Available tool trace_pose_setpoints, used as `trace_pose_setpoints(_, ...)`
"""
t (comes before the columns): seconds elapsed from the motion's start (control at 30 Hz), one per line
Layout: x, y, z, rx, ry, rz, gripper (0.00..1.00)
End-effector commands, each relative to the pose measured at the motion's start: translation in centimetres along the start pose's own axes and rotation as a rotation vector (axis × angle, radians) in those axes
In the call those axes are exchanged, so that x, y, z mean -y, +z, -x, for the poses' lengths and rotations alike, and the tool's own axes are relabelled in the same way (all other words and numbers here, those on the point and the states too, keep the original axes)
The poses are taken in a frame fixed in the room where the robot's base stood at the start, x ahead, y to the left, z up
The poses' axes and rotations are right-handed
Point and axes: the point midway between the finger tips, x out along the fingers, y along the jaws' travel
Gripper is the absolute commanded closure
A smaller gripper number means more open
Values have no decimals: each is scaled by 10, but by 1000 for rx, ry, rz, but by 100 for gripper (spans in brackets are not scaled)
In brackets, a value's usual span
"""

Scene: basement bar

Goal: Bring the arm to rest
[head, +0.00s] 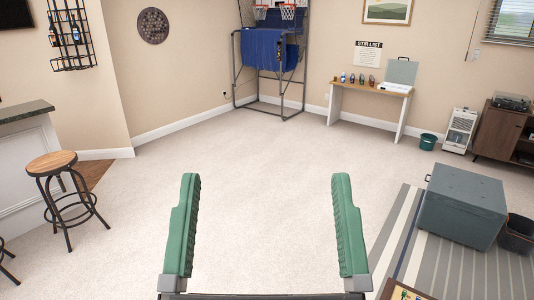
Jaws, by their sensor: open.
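My gripper (264,190) shows large at the bottom middle of the head view. Its two green ribbed fingers stand wide apart and point away into the room. Nothing is between the fingers; only pale carpet shows there. The gripper is not touching anything that I can see. The rest of my arm is below the picture edge.
A round stool (55,180) stands at the left by the bar counter (28,112). A grey ottoman (462,205) sits on a striped rug (405,225) at the right. A narrow table (360,83) and an arcade hoop frame (270,60) stand far back. The middle carpet is clear.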

Motion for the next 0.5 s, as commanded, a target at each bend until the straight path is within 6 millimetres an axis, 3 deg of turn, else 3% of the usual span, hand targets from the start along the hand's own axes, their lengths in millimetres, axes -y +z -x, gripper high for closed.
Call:
trace_pose_setpoints(0.03, 0, -28, -19, -1, 0, -1, 7)
trace_pose_setpoints(0.4, 2, -183, -127, 2, -5, -14, 7)
trace_pose_setpoints(0.5, 2, -215, -149, 2, -6, -17, 7)
